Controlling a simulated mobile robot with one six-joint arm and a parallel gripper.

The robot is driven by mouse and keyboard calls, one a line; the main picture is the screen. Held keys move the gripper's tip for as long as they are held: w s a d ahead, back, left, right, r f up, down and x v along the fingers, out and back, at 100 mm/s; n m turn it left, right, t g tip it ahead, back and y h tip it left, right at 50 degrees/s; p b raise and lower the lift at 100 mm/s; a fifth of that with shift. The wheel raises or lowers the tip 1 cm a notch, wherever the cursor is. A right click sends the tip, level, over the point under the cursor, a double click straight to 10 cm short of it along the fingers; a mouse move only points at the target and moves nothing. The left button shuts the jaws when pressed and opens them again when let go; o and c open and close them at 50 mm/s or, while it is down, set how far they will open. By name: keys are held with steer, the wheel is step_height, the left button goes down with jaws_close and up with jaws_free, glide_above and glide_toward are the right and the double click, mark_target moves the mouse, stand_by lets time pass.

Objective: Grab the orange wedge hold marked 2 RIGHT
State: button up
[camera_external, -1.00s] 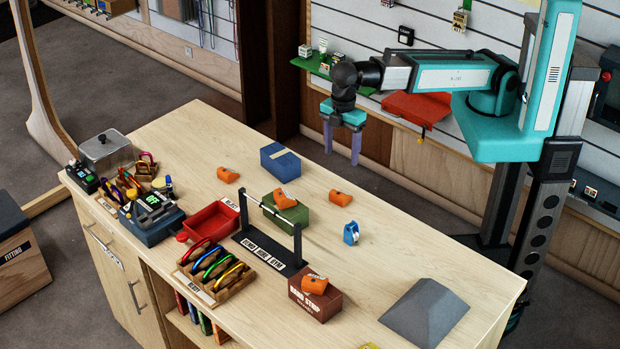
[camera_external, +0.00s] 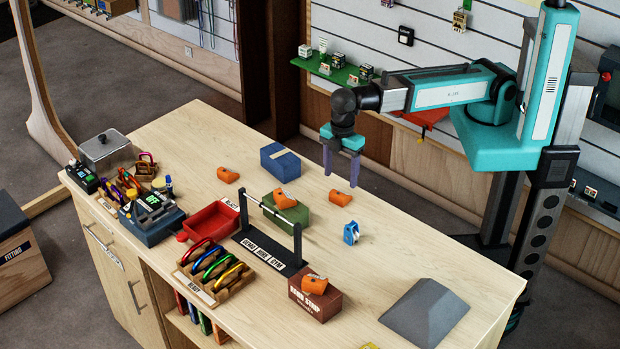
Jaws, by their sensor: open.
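Several orange wedge holds are in view. One lies on the bare table (camera_external: 340,198) below my gripper, one lies on the table (camera_external: 227,174) further left, one sits on a green box (camera_external: 285,198), and one sits on a brown box (camera_external: 314,284). Their markings are too small to read, so I cannot tell which is 2 RIGHT. My gripper (camera_external: 341,178) is open and empty, pointing down. Its fingertips appear just above the hold on the bare table, apart from it.
A black stand with a bar (camera_external: 269,212) rises left of my gripper. A blue box (camera_external: 280,160), a small blue item (camera_external: 351,232) and a grey sloped block (camera_external: 425,312) are around. A red tray (camera_external: 211,221) lies further left. The table's right side is mostly clear.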

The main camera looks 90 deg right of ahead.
mark_target(342, 192)
steer(key=shift+f, duration=0.25)
steer(key=shift+s+a+f+b, duration=0.1)
steer(key=shift+s+f+b, duration=0.05)
steer(key=shift+f+b, duration=2.15)
steer(key=shift+f, duration=0.2)
steer(key=c, duration=1.2)
